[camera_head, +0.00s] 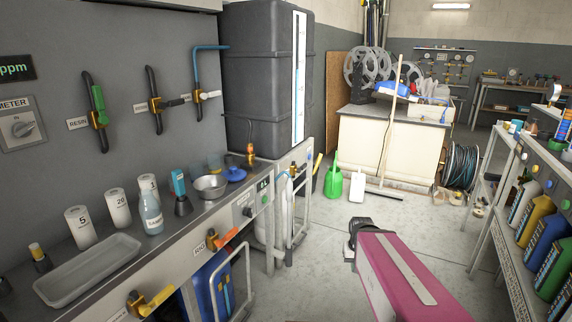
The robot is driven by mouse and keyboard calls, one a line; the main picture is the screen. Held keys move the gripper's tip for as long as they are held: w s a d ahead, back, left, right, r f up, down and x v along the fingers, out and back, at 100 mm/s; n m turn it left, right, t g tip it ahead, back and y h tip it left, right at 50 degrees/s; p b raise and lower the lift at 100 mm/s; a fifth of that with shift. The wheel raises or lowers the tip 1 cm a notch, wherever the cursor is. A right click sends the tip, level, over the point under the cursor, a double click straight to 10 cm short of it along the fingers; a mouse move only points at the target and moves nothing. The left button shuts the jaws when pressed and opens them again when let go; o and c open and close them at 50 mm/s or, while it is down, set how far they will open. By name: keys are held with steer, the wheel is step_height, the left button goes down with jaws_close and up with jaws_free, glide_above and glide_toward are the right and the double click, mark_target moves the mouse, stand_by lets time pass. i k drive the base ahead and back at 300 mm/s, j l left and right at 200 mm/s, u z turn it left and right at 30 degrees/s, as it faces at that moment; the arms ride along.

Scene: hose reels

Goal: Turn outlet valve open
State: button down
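No valve can be clearly read as the outlet valve. On the left wall are a green-handled valve (98,105), a dark-handled valve (160,104) and a pale-handled valve (205,95) on a blue pipe. An orange-handled valve (222,240) and a yellow-handled valve (152,302) are on the bench front. A small brass valve (250,153) sits at the foot of the dark tank (262,85). My pink arm comes up from the bottom right. The dark part at its end, perhaps my gripper (360,230), is apart from every valve; its fingers cannot be made out.
The steel bench (130,285) carries a grey tray (88,270), white cups, a bottle and a metal bowl (210,187). A shelf with coloured bottles (538,225) stands at right. A green watering can (333,180) stands on the floor. The middle floor (320,225) is clear.

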mark_target(304, 166)
steer(key=i+j+u, duration=0.2)
steer(key=i, duration=0.3)
steer(key=i+l+z, duration=0.15)
steer(key=i, duration=0.15)
steer(key=i+z, duration=0.15)
steer(key=i, duration=0.15)
